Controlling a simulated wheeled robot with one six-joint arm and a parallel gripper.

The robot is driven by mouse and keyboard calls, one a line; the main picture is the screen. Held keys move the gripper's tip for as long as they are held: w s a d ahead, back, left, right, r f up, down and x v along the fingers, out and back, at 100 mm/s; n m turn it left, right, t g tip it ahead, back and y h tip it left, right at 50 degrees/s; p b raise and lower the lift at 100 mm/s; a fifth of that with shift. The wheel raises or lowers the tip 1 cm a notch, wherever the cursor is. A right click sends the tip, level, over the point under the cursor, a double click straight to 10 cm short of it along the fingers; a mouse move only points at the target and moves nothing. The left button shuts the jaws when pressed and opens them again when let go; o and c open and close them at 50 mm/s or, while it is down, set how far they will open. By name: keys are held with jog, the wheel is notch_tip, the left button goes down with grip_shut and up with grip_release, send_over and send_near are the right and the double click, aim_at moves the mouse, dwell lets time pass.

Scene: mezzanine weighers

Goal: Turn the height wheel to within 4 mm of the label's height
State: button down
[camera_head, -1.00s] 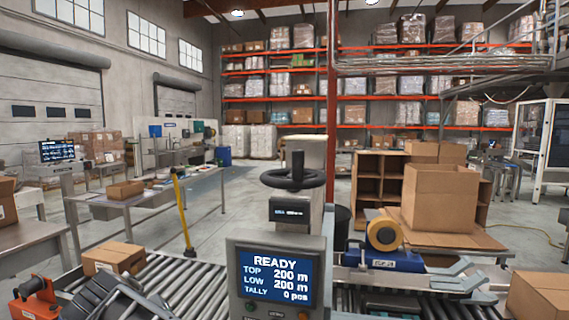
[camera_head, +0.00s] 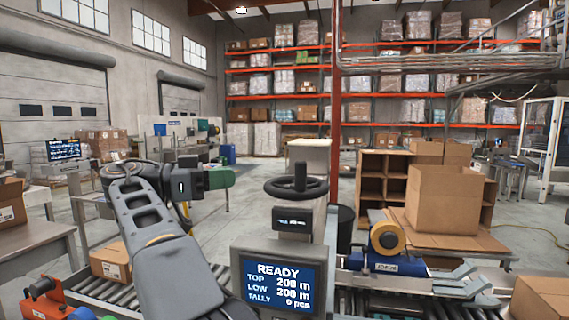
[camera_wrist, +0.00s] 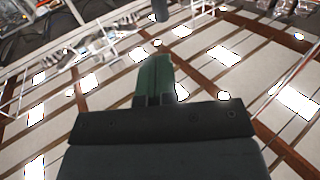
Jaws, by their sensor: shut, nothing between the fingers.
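The black height wheel (camera_head: 318,190) lies flat on top of a grey post, with an upright knob on it. A small dark readout (camera_head: 291,218) sits on the post below the wheel; its digits are too small to read. A carton (camera_head: 110,262) with a small white label stands on the rollers at left, partly behind my arm; I cannot tell whether this is the task's label. My gripper (camera_head: 230,177), with green fingers, points right, left of the wheel and apart from it. In the wrist view my gripper (camera_wrist: 155,62) is shut and empty.
A screen (camera_head: 279,290) in front of the post reads READY, TOP 200, LOW 200, TALLY 0 pcs. A tape unit with a yellow roll (camera_head: 389,240) stands right of the post. An open carton (camera_head: 441,200) is behind it. Air around the wheel looks clear.

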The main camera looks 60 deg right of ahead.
aim_at(296, 174)
jog(key=p+x, duration=0.5)
jog(key=x, duration=0.7)
jog(key=shift+s+d+f, duration=0.1)
jog(key=shift+s+d, duration=0.1)
jog(key=shift+s, duration=0.2)
